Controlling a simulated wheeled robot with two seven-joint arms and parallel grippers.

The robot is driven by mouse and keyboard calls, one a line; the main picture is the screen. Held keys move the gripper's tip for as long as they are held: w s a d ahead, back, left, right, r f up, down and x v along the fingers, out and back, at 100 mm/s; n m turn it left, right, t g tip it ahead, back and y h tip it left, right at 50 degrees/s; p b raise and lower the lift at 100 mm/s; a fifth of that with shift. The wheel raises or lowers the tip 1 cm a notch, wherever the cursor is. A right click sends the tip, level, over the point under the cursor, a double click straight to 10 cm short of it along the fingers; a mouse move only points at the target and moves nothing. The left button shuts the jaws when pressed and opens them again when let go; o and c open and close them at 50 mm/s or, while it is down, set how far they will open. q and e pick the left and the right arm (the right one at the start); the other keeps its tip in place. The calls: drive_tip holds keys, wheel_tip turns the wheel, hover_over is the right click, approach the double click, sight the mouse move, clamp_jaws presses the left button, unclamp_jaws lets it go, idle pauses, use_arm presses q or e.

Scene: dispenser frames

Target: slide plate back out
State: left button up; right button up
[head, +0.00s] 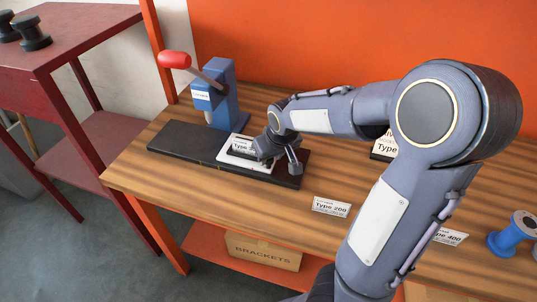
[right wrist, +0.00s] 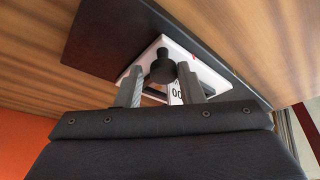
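A white plate (head: 229,159) lies on a long black base (head: 180,141), to the right of a blue lever press (head: 222,95) with a red-knobbed handle (head: 175,60). A card reading "Type" stands at the plate, partly covered by my right gripper (head: 279,158). In the right wrist view a dark round knob (right wrist: 162,66) stands up from the plate (right wrist: 204,72). My right gripper's fingers (right wrist: 160,80) are apart on either side of the knob, with gaps showing. My left gripper is not in view.
A "Type 200" card (head: 331,207) stands near the wooden table's (head: 180,186) front edge. A "Type 400" card (head: 450,237) and a blue spool (head: 514,235) are at the right. A "BRACKETS" box (head: 262,251) sits below. A dark red stand (head: 75,50) is at the left.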

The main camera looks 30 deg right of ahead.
drive_tip(key=shift+o, duration=1.1)
drive_tip(key=shift+r, duration=0.25)
drive_tip(key=p+v, duration=0.1)
drive_tip(key=v, duration=0.6)
drive_tip(key=shift+s+r, duration=0.15)
drive_tip(key=shift+s, duration=0.05)
drive_tip(key=shift+p, duration=0.3)
drive_tip(key=s+a+y, duration=0.2)
drive_tip(key=s+a, duration=0.3)
drive_tip(key=s, duration=0.3)
drive_tip(key=s+a+t+y, duration=0.1)
drive_tip(key=s+a+y, duration=0.1)
drive_tip(key=s+a, duration=0.4)
drive_tip(key=s, duration=0.3)
drive_tip(key=shift+f, duration=0.3)
